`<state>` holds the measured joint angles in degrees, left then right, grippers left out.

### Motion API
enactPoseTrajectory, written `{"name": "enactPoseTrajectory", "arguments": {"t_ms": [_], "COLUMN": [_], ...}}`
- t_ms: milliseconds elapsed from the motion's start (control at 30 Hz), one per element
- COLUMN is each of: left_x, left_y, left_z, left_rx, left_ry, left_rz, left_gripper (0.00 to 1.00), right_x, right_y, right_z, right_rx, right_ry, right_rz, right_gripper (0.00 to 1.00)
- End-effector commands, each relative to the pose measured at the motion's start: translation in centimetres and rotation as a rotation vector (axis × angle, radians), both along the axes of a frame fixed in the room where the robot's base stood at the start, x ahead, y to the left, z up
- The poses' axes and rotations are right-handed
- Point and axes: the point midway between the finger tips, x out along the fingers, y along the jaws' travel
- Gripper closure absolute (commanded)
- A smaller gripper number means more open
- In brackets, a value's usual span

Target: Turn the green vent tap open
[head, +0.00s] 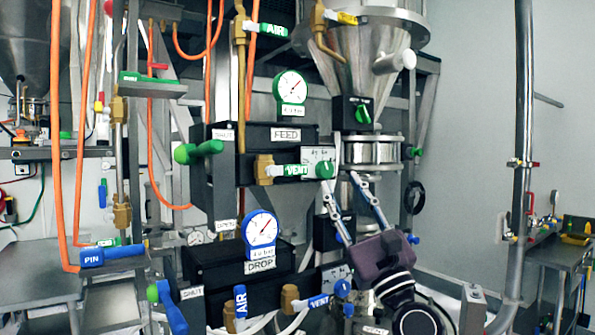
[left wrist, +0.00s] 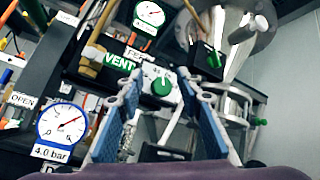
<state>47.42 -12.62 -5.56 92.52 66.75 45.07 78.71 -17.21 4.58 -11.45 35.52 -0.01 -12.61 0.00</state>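The green vent tap has a brass body (head: 264,168) and a green lever marked VENT (head: 289,170), on the FEED unit in the head view. The lever lies about level, pointing right towards a round green knob (head: 325,169) on a white plate. In the left wrist view the VENT lever (left wrist: 120,63) is left of the green knob (left wrist: 163,87). My left gripper (head: 341,181) is open, its fingertips pointing up near the knob, right of the lever. In the left wrist view its two fingers (left wrist: 160,90) frame the knob with nothing held. My right gripper is out of view.
A blue VENT tap (head: 319,302) and blue DROP gauge (head: 262,229) sit below. A green FEED gauge (head: 291,87) is above. A steel hopper (head: 355,60) with a clamp ring stands right of the panel. Orange hoses (head: 57,130) hang at left.

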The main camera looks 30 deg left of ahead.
Motion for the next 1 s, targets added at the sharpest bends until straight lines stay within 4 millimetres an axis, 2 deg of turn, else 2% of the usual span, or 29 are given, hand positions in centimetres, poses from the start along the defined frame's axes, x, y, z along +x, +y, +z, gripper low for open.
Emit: {"name": "enactPoseTrajectory", "arguments": {"t_ms": [33,100,200,400,533,667,1000], "left_x": [-0.9,-1.9,-3.0,-3.9,-4.1,-3.8,-1.9], "left_y": [1.1,2.6,3.7,3.2,2.6,3.2,8.1], "left_z": [1.7,2.9,3.7,3.9,3.8,3.8,4.0], "left_rx": [-0.132,-0.325,-0.579,-0.946,-1.053,-1.080,-1.074], "left_ry": [-0.100,-0.233,-0.403,-0.621,-0.677,-0.691,-0.689], "left_rz": [-0.041,-0.099,-0.177,-0.276,-0.297,-0.298,-0.294], "left_gripper": [0.67,0.67,0.67,0.67,0.67,0.67,0.67], "right_x": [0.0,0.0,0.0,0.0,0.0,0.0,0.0], "right_y": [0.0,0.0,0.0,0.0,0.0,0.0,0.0], "right_z": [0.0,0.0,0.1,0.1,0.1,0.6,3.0], "right_rx": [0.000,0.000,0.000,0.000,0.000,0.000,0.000], "right_ry": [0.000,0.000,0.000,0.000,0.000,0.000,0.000], "right_rz": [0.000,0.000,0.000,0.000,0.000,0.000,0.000], "right_gripper": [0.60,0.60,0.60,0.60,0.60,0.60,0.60]}}
